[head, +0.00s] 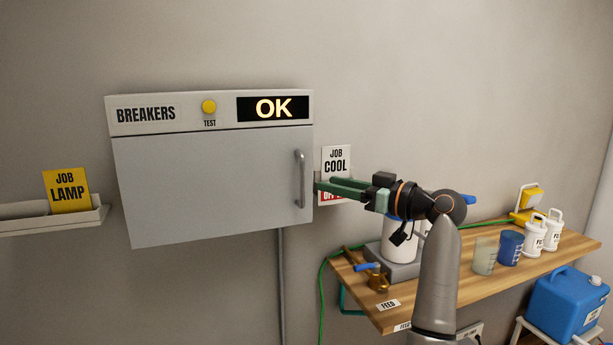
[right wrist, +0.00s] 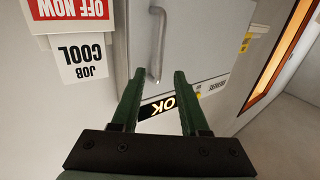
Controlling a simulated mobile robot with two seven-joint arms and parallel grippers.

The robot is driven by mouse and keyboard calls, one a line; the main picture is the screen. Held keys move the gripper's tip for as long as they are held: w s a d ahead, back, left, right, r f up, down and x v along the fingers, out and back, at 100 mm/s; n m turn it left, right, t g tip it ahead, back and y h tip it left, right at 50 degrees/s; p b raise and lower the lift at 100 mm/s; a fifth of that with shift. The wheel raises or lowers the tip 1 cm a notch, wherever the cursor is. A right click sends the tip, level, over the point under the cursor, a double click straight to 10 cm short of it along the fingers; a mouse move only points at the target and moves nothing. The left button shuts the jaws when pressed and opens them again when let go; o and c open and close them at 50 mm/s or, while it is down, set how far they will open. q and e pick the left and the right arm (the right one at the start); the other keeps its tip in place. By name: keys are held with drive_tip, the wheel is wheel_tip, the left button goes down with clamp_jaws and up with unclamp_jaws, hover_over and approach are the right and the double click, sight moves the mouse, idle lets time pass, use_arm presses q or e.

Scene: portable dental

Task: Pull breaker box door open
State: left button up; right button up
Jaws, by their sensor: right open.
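The breaker box (head: 210,115) hangs on the wall, with a yellow test button and a lit OK display on its top strip. Its grey door (head: 205,185) is shut. A vertical metal handle (head: 301,178) is on the door's right side. My right gripper (head: 322,186) is open at the box's right edge, just right of the handle. In the right wrist view the handle (right wrist: 157,45) shows beyond the open, empty fingers of the right gripper (right wrist: 155,88), apart from them. My left gripper is not in view.
A JOB COOL card (head: 336,160) and a partly hidden red sign are on the wall behind my right gripper. A shelf (head: 50,222) with a yellow JOB LAMP card (head: 66,191) is at left. A wooden bench (head: 480,288) with cups and bottles is at right.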

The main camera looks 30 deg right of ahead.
sight(308, 179)
drive_tip(key=p+x, duration=0.1)
drive_tip(key=x, duration=0.6)
drive_tip(key=shift+w, duration=0.1)
clamp_jaws()
idle(1.2)
